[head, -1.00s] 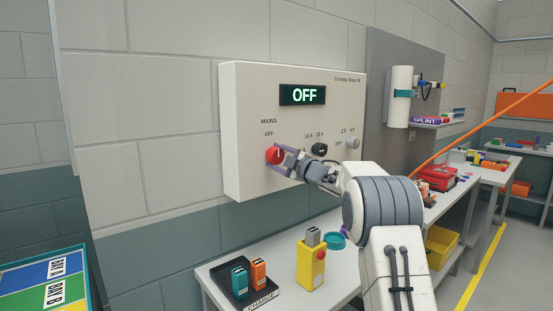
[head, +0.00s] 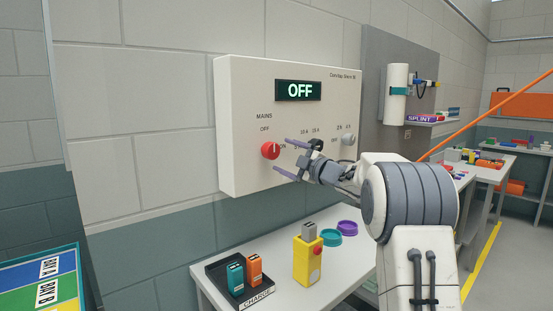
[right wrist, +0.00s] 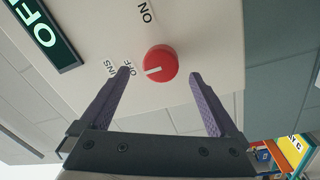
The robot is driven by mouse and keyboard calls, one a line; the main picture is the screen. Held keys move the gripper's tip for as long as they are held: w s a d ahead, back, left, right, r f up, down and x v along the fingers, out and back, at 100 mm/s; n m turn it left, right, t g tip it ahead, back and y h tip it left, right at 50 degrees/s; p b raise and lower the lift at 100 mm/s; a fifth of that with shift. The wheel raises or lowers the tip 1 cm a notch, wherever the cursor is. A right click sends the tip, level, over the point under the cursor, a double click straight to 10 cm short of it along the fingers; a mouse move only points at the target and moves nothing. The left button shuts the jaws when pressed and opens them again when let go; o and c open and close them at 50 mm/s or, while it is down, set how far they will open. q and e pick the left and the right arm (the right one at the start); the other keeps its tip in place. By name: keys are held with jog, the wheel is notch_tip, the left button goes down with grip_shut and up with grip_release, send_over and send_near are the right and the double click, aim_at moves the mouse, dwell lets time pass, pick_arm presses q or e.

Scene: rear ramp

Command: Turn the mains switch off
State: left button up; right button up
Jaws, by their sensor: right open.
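The mains switch is a red round knob (head: 270,151) at the lower left of a white wall panel (head: 236,85). In the right wrist view the knob (right wrist: 160,63) shows a white pointer line lying towards the OFF label. The panel's dark display (head: 298,90) reads OFF in pale green. My right gripper (head: 283,156) is open and empty, its purple fingers just out in front of the knob, apart from it. In the right wrist view the knob shows between and beyond the fingertips. My left gripper is in neither view.
More knobs sit on the panel, including a grey one (head: 348,139). Below stands a white bench (head: 267,284) with a charging tray (head: 220,281), a yellow device (head: 307,260) and teal and purple rings. An orange line (head: 490,120) slants across the right side.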

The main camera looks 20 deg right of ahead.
jog(key=v, duration=0.4)
jog(key=shift+s+d+b, duration=0.1)
jog(key=shift+b, duration=0.3)
jog(key=a+m+h+p, duration=0.15)
jog(key=a+m, duration=0.25)
jog(key=a, duration=0.4)
jog(key=s+a+f+m+g+h+p, duration=0.1)
jog(key=s+a+f+m+g+h, duration=0.35)
jog(key=s+a+f, duration=0.95)
jog(key=s+a+f+g, duration=0.1)
jog(key=s+f+g, duration=0.2)
jog(key=s, duration=0.7)
jog(key=s+a+f+g+p, duration=0.1)
jog(key=s+f+g, duration=0.3)
jog(key=s, duration=0.7)
jog(key=s+a+f+g, duration=0.3)
jog(key=s+g, duration=0.3)
jog(key=s, duration=0.4)
jog(key=shift+s+f+m+y, duration=0.25)
jog(key=shift+f+m+y, duration=0.05)
jog(key=shift+f+m, duration=0.15)
